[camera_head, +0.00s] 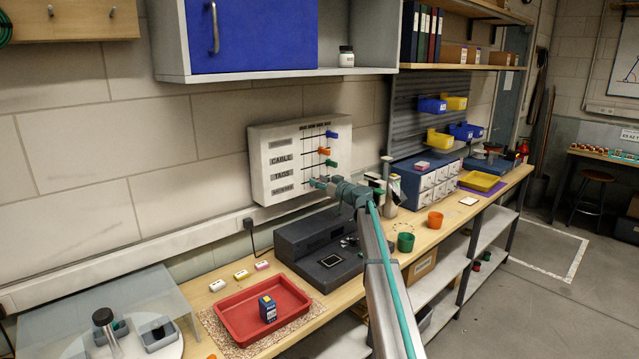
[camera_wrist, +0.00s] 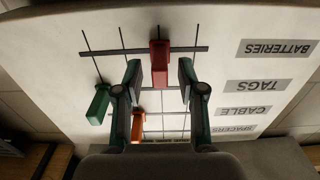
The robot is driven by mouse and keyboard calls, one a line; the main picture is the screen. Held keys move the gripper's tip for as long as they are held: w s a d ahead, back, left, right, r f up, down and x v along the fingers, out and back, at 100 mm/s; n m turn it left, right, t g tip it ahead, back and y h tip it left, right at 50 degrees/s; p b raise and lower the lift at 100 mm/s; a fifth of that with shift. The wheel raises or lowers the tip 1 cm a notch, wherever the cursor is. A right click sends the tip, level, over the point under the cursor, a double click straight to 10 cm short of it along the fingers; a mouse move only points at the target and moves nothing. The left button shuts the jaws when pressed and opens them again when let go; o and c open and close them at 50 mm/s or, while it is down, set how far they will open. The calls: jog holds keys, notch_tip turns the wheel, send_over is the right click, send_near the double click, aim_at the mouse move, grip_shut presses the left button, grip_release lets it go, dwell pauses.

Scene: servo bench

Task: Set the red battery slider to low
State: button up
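The red battery slider (camera_wrist: 159,64) sits on the rail level with the BATTERIES label (camera_wrist: 277,47), in the upside-down wrist view. It is at the second cross line counting from the label side. My gripper (camera_wrist: 159,76) is open, with one finger on each side of the slider and a visible gap to each. In the head view my gripper (camera_head: 318,184) is at the bottom row of the white slider board (camera_head: 265,165) and hides the red slider. The board's column headings are too small to read there.
A green slider (camera_wrist: 98,104) and an orange slider (camera_wrist: 137,130) are close to my fingers; a blue slider (camera_head: 331,134) is on the top row. Below the board are a dark bench unit (camera_head: 300,240) and a red tray (camera_head: 243,325) holding a blue box (camera_head: 267,308).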

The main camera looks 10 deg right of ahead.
jog(key=shift+s, duration=0.1)
jog(key=v, duration=1.2)
